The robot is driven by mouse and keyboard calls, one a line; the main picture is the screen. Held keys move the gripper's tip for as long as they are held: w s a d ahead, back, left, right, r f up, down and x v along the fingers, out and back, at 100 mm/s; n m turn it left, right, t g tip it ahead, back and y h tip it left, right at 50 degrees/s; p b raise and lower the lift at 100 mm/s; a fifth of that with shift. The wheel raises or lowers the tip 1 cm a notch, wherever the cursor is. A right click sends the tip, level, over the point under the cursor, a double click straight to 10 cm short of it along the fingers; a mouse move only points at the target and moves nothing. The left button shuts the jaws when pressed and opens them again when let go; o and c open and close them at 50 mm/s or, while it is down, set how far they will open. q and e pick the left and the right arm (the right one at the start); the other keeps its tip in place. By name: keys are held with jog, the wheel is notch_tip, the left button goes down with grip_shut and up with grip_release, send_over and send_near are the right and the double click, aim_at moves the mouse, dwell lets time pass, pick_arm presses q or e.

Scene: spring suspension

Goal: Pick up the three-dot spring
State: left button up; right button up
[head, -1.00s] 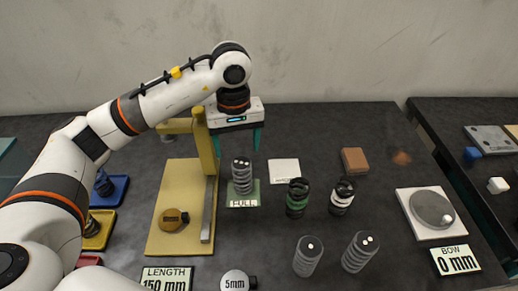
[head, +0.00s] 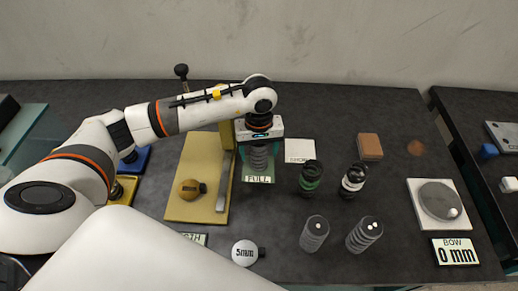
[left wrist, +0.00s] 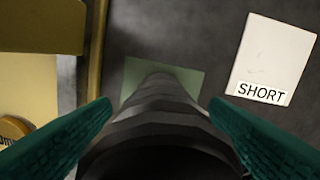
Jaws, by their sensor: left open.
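A dark grey coil spring (head: 259,162) stands upright on the green pad marked FULL (head: 258,180). My left gripper (head: 259,148) is right above it, and its body hides the spring's top, so no dots show now. In the left wrist view the spring (left wrist: 160,110) rises between the two teal fingers of the open left gripper (left wrist: 161,101). A gap shows beside the fingertips. Two other grey springs stand in front, one with a single white dot (head: 314,234) and one with two dots (head: 363,235). My right gripper is not in view.
A yellow test stand (head: 180,205) is close on the left of the spring. A white card marked SHORT (head: 299,150) lies to its right. A green-banded spring (head: 311,178) and a white-banded one (head: 354,178) stand further right. A round plate (head: 438,201) is at far right.

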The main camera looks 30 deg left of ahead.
pick_arm(q)
jog(key=shift+f, duration=0.5)
jog(key=shift+c, duration=0.2)
jog(key=c, duration=1.2)
jog(key=shift+r, duration=0.1)
jog(key=shift+r, duration=0.1)
